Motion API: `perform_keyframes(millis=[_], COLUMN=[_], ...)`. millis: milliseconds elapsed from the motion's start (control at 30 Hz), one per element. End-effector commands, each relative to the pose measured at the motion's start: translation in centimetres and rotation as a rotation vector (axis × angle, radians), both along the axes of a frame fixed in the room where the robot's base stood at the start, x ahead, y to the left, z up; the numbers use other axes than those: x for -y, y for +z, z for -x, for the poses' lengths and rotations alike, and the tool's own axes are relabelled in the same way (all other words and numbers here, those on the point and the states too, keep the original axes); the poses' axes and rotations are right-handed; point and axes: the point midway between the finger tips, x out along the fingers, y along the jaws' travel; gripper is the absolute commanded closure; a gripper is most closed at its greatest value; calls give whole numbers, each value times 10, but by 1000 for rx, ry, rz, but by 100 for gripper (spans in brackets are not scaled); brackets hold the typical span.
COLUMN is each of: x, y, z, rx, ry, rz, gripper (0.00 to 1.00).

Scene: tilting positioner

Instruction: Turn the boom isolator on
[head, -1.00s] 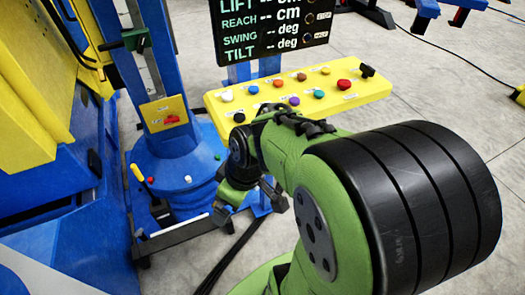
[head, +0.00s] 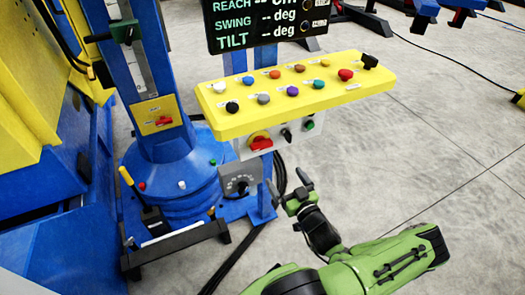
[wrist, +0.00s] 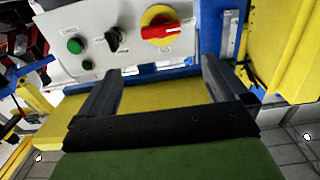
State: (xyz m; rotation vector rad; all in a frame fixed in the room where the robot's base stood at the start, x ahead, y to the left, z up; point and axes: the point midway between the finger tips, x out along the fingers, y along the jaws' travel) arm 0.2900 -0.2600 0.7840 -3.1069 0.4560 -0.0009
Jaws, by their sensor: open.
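A red rotary handle on a yellow disc (head: 261,143) sits on the grey box under the yellow console; the wrist view shows it too (wrist: 160,28), its handle lying nearly level there. A second red rotary handle (head: 163,121) is on a yellow plate on the blue column. I cannot read which one is labelled as the boom isolator. My gripper (head: 287,184) is open and empty, below and right of the grey box. In the wrist view its fingers (wrist: 162,68) point towards the box, apart from the handle.
Next to the disc are a black knob (head: 287,134) and a green button (head: 309,124). The yellow console (head: 230,122) above carries several coloured buttons. A grey dial box (head: 240,180) is at the left. Open floor (head: 430,150) lies to the right.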

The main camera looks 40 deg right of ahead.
Motion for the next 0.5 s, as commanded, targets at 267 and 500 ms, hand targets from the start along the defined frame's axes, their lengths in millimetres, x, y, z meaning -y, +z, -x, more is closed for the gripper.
perform_keyframes(millis=[267,500], x=[13,31], y=[0,1], z=[-53,-110], rx=[2,1], ry=[7,6], rz=[9,10], gripper=[0,0])
